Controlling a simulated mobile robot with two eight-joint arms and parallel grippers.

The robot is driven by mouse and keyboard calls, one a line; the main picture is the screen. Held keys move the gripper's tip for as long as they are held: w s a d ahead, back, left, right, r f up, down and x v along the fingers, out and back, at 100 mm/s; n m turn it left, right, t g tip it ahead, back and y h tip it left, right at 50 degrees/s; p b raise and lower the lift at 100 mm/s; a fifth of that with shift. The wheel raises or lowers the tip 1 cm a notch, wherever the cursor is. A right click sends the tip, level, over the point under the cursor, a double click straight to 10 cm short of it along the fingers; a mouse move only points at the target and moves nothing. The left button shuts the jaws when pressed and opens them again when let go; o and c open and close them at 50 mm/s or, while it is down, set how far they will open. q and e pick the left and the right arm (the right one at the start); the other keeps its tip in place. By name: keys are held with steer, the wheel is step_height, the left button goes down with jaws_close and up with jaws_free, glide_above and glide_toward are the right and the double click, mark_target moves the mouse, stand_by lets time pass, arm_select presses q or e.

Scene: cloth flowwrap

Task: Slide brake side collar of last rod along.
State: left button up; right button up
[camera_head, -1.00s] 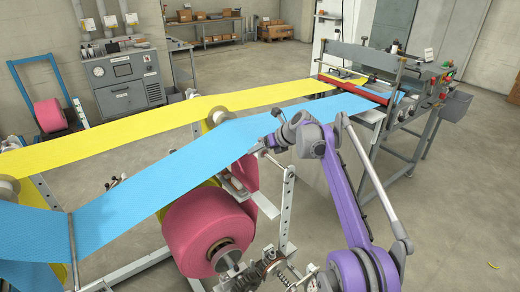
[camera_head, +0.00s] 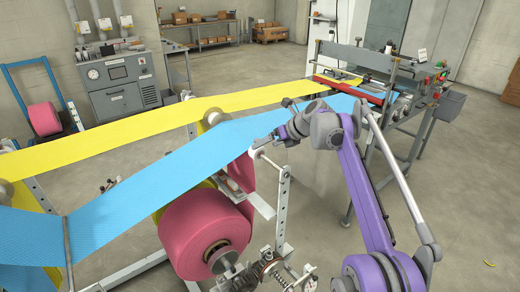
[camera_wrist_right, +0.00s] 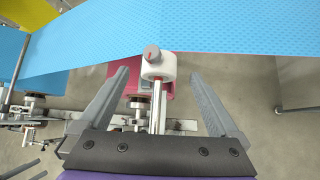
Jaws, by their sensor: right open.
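A white round collar (camera_wrist_right: 158,68) with a grey knob sits on a bright metal rod (camera_wrist_right: 157,112) in the right wrist view, just below the edge of the blue web (camera_wrist_right: 200,30). A small white round end, probably this collar (camera_head: 254,153), shows in the head view below the blue web. My right gripper (camera_wrist_right: 159,74) is open, with its fingers on either side of the collar and visible gaps to both. In the head view my right gripper (camera_head: 275,141) is small and its fingers are hard to make out. My left gripper is out of view.
A pink roll (camera_head: 204,233) hangs on the unwind frame, close to an upright perforated post (camera_head: 283,205). A yellow web (camera_head: 120,129) runs beside the blue one toward the machine (camera_head: 385,65) at the back right. The floor at right is open.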

steer(key=shift+v, duration=1.8)
steer(key=s+n, duration=0.2)
steer(key=s, duration=0.1)
steer(key=s+d+n+h, duration=0.1)
steer(key=s+n, duration=0.1)
steer(key=s+d+f+n, duration=0.1)
steer(key=s+n, duration=0.2)
steer(key=shift+s+d+h, duration=0.2)
steer(key=shift+s+h, duration=0.1)
steer(key=shift+s, duration=0.05)
steer(key=s+d+f+n+h, duration=0.2)
steer(key=s+f+n, duration=0.5)
steer(key=s, duration=0.4)
steer(key=s+d+f+n+h, duration=0.1)
steer(key=s+d+f+n, duration=0.3)
steer(key=s+f+n, duration=0.3)
steer(key=s+d+f+n+h, duration=0.2)
steer(key=s+f+n, duration=0.5)
steer(key=s, duration=1)
steer(key=shift+d+n+h, duration=0.3)
steer(key=shift+d+n, duration=0.35)
steer(key=shift+n, duration=0.35)
